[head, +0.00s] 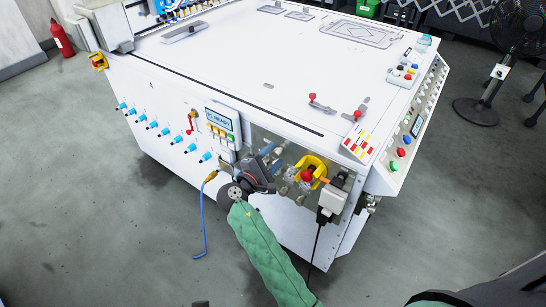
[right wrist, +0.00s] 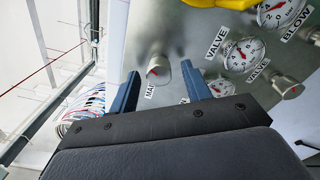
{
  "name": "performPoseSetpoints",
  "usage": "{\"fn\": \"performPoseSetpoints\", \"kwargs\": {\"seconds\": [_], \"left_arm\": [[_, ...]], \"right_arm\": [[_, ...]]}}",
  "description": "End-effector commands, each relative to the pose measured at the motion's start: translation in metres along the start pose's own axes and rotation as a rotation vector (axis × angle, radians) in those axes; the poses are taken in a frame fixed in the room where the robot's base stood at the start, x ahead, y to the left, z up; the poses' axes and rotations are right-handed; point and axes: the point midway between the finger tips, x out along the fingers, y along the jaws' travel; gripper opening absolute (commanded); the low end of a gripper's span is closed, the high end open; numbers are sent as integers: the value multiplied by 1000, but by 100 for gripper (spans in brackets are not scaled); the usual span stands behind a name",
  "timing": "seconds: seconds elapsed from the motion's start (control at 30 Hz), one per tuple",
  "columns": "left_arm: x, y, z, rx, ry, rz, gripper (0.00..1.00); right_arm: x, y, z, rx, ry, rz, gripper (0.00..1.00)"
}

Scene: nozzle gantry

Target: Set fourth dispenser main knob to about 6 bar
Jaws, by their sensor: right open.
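A silver knob (right wrist: 158,72) with a red mark on its face stands on the metal panel in the right wrist view. A label beginning "MA" (right wrist: 150,92) is beside it, its rest hidden. My right gripper (right wrist: 160,69) is open, with one blue finger to either side of the knob in the picture; I cannot tell whether they touch it. In the head view my right gripper (head: 266,164) is at the front panel and hides part of it. A gauge labelled VALVE (right wrist: 243,55) is right of the knob. My left gripper is not seen.
Another gauge, labelled BLOW (right wrist: 282,12), and a second silver knob (right wrist: 286,87) are farther right. In the head view a yellow ring with a red button (head: 308,174) and a black-and-white plug (head: 332,200) are close right of my gripper. A blue hose (head: 203,220) hangs at left.

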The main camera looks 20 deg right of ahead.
Motion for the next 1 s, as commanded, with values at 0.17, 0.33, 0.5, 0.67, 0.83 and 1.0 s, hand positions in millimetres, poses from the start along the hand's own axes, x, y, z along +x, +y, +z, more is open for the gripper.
{"fn": "performPoseSetpoints", "kwargs": {"seconds": [0.17, 0.33, 0.5, 0.67, 0.83, 1.0], "left_arm": [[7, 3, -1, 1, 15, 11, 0], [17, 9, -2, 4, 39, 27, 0], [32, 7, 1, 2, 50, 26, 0], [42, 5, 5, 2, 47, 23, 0], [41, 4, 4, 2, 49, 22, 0], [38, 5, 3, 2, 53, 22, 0]], "right_arm": [[-23, -2, -1, 1, 2, -2, 48], [-50, -2, -1, 1, 2, -2, 48], [-68, -2, 0, 0, 0, -1, 48], [-74, 0, 0, 1, 0, -1, 48], [-75, 0, 0, 1, 0, -1, 48], [-75, 0, 0, 0, 0, -1, 48]]}}
